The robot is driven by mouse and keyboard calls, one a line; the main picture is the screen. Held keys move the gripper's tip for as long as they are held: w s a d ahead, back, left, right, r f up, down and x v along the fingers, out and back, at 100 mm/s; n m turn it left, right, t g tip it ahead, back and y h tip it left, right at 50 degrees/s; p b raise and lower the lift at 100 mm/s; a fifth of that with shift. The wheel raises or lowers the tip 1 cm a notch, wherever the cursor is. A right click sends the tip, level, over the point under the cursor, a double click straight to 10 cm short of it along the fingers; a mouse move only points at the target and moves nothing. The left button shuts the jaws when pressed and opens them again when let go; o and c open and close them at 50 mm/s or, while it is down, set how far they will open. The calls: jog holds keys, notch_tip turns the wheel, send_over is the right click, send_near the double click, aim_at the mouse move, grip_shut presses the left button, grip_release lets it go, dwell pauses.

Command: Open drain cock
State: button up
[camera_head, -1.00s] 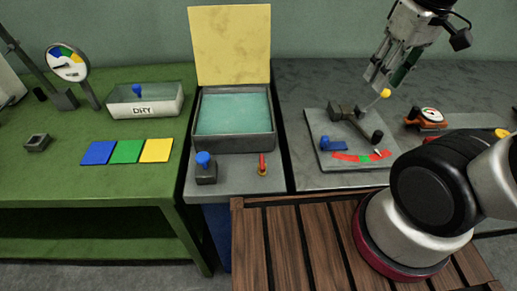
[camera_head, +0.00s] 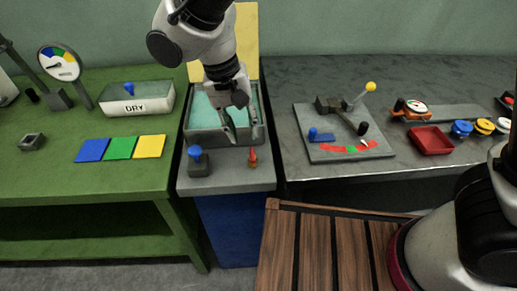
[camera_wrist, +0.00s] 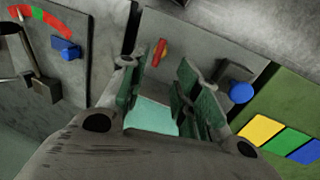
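The drain cock appears to be the small red-handled valve (camera_head: 253,157) on the grey front ledge of the basin (camera_head: 224,137), which holds pale teal liquid. Its red handle points roughly away from the ledge's front edge. It also shows in the wrist view (camera_wrist: 160,52), beyond the fingers. My gripper (camera_head: 243,134) hangs over the front part of the basin, just behind the red handle, pointing down. Its green-padded fingers (camera_wrist: 163,100) are apart with nothing between them. I see no contact with the handle.
A blue-knobbed block (camera_head: 198,162) stands on the ledge left of the valve. A yellow lid (camera_head: 247,40) stands up behind the basin. A plate with a yellow-knobbed lever (camera_head: 370,87) is at right. A red tray (camera_head: 430,141) lies farther right. A "DRY" box (camera_head: 137,99) is at left.

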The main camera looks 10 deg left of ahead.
aim_at(252, 154)
jog(key=shift+m, duration=0.3)
jog(key=f, duration=0.2)
jog(key=d+f, duration=0.1)
jog(key=f, duration=0.4)
jog(key=shift+w+d+f, duration=0.2)
jog(key=shift+d+f, duration=0.1)
grip_shut()
